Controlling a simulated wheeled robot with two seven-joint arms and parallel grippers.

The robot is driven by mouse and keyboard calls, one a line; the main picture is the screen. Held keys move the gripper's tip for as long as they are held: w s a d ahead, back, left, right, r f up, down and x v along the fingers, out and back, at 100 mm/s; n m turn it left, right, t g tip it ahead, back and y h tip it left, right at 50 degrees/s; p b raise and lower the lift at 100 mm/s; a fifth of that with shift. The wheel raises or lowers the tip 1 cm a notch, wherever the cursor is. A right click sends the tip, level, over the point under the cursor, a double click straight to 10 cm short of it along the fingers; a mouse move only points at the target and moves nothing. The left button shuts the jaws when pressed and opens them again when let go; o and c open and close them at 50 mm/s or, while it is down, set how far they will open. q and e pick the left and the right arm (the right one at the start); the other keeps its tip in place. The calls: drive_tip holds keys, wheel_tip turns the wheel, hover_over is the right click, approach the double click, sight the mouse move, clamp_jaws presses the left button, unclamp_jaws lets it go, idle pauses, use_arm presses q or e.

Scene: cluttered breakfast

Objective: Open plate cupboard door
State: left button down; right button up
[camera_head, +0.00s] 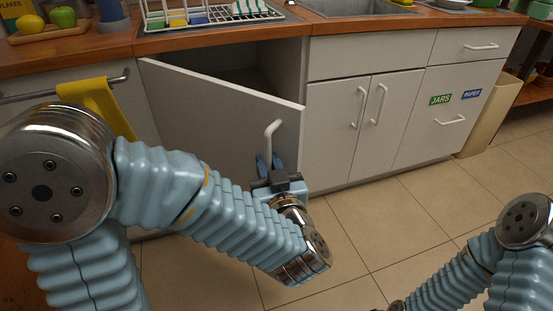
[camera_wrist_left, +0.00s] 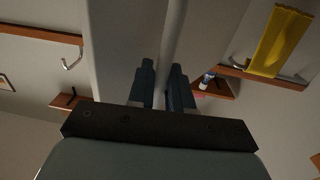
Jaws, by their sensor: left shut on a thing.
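The plate cupboard door (camera_head: 205,115) is white and stands partly open below the counter. A dark gap into the cupboard (camera_head: 235,78) shows above and behind its top edge. My left gripper (camera_head: 269,163) is shut on the door's pale bar handle (camera_head: 272,130), near its lower part. In the left wrist view the handle (camera_wrist_left: 174,45) runs up from between the two dark fingertips (camera_wrist_left: 160,88), with the pale door face (camera_wrist_left: 125,45) beside it. My right arm shows at the lower right of the head view; its gripper cannot be made out.
A yellow towel (camera_head: 100,100) hangs on a rail (camera_head: 40,92) left of the door. A dish rack (camera_head: 210,14) stands on the counter (camera_head: 225,33) above. Closed cupboards (camera_head: 345,125) stand to the right. The tiled floor (camera_head: 420,215) in front is clear.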

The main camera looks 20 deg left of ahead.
use_arm(q)
drive_tip(key=shift+s+a, duration=0.1)
idle(0.3)
drive_tip(key=c, duration=1.2)
unclamp_jaws()
drive_tip(key=b+v, duration=0.1)
drive_tip(key=v, duration=1.2)
drive_tip(key=shift+s+d, duration=0.25)
drive_tip(key=shift+s, duration=0.05)
